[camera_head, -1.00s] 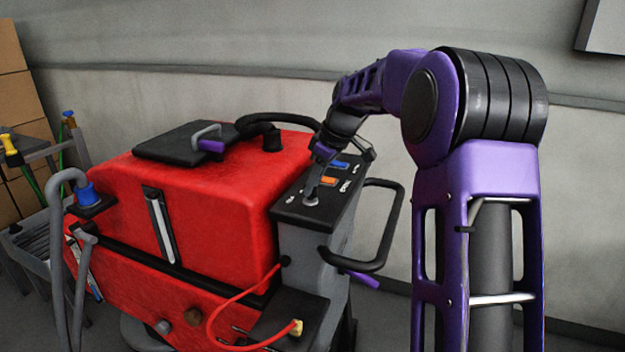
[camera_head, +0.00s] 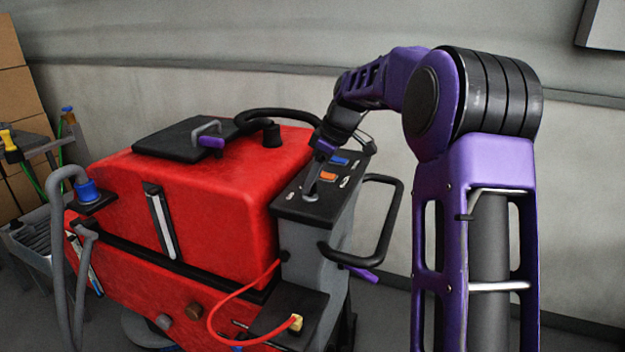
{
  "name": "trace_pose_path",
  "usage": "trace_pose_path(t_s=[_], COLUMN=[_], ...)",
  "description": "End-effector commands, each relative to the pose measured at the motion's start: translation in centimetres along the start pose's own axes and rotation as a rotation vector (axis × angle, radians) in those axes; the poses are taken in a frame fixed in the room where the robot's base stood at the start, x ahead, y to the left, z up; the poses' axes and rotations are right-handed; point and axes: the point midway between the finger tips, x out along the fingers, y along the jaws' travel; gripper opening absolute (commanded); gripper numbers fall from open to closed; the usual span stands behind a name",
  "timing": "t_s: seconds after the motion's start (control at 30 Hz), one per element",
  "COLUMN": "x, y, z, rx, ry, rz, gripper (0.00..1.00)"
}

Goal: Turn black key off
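The red scrubber tank machine (camera_head: 215,200) stands in the middle. Its black control panel (camera_head: 325,208) is on top of the grey column at the machine's right end, with an orange switch (camera_head: 328,176) and a blue switch (camera_head: 339,161). The black key cannot be made out apart from its round seat (camera_head: 310,197) at the panel's near left.
A black handle loop (camera_head: 385,265) sticks out right of the panel. A red cable (camera_head: 222,312) runs to a yellow plug (camera_head: 296,322) on a low black ledge. A grey hose (camera_head: 58,240) and a cart (camera_head: 30,240) are at left. The wall is behind.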

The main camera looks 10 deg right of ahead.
Motion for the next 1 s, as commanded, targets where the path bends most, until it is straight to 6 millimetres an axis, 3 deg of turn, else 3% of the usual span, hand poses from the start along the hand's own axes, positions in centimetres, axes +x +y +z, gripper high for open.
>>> trace_pose_path(t_s=[0.27,0.43,1.0], x=[-0.1,-1.6,-14.5], y=[0.0,0.1,0.1], z=[0.0,0.0,0.0], rx=[0.001,0.001,0.001], ry=[0.0,0.001,0.001], rz=[0.0,0.003,0.004], gripper=[0.46,0.46,0.46])
